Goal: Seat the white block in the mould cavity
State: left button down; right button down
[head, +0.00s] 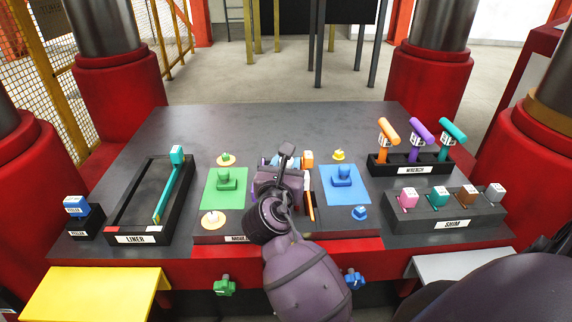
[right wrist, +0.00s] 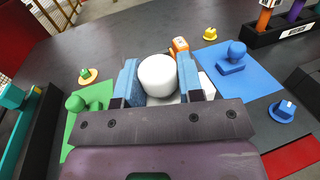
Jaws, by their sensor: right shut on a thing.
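The white block (right wrist: 158,75) has a rounded top and shows in the right wrist view between the blue-padded fingers of my right gripper (right wrist: 160,84). The gripper is shut on it. In the head view my right gripper (head: 283,168) is over the middle of the mould (head: 215,238), between the green plate and the blue plate. It hides the white block and the mould cavity there, so I cannot tell whether the block touches the cavity. My left gripper is not in view.
A green plate (head: 211,199) and a blue plate (head: 362,199) with knobs flank the gripper. An orange piece (head: 307,157) is close behind it. The liner tray (head: 122,227) is left; the wrench rack (head: 378,168) and shim rack (head: 480,222) are right. The table's back is clear.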

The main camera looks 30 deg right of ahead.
jog(key=shift+f+b, duration=0.3)
jog(key=shift+f, duration=0.35)
jog(key=shift+f+b, duration=0.6)
jog(key=shift+f, duration=0.7)
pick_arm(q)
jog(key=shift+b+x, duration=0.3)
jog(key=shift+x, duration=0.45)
pick_arm(e)
jog(key=shift+f, duration=0.65)
pick_arm(q)
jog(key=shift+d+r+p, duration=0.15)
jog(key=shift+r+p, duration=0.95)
jog(key=shift+p, duration=0.3)
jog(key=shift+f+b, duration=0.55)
jog(key=shift+b, duration=0.1)
pick_arm(e)
jog(key=shift+f, duration=1.5)
jog(key=c, duration=0.7)
grip_release()
jog(key=shift+f, duration=0.1)
jog(key=shift+f, duration=0.1)
